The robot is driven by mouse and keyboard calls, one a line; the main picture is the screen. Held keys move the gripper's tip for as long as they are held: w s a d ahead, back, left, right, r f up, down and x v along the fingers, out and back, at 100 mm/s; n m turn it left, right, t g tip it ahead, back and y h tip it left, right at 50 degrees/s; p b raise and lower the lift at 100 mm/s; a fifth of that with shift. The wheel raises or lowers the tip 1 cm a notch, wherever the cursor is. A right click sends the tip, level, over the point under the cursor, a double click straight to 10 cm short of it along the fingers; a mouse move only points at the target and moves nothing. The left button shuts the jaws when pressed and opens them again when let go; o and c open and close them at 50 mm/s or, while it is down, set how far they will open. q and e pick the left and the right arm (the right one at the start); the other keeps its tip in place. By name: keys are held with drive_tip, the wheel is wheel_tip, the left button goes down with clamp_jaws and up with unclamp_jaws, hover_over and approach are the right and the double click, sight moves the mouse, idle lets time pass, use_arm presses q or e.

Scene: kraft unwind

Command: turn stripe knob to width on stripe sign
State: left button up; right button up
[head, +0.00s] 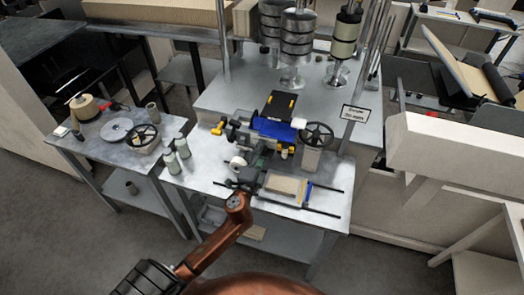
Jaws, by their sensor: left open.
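A small white sign (354,113) with dark lettering stands at the right of the central metal bench. Its lettering is too small to read surely. A dark spoked handwheel (316,135) sits on a pale block just left of and below the sign; I cannot tell if it is the stripe knob. My left gripper (249,174), dark on a copper arm, is over the front of the bench, near the machine parts. It is open, though its fingers blend into the dark parts there. It is left of and below the handwheel, apart from it. My right gripper is not in view.
A blue and black machine (274,125) stands mid-bench, with grey bottles (182,148) at its left. A left side table (90,150) carries another handwheel (141,135), a disc and a spool. Stacked metal cylinders (297,35) rise behind. A white beam (455,145) is at right.

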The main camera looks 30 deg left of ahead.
use_arm(q)
drive_tip(key=v, duration=1.1)
drive_tip(key=shift+s+d, duration=0.1)
drive_tip(key=shift+s, duration=0.05)
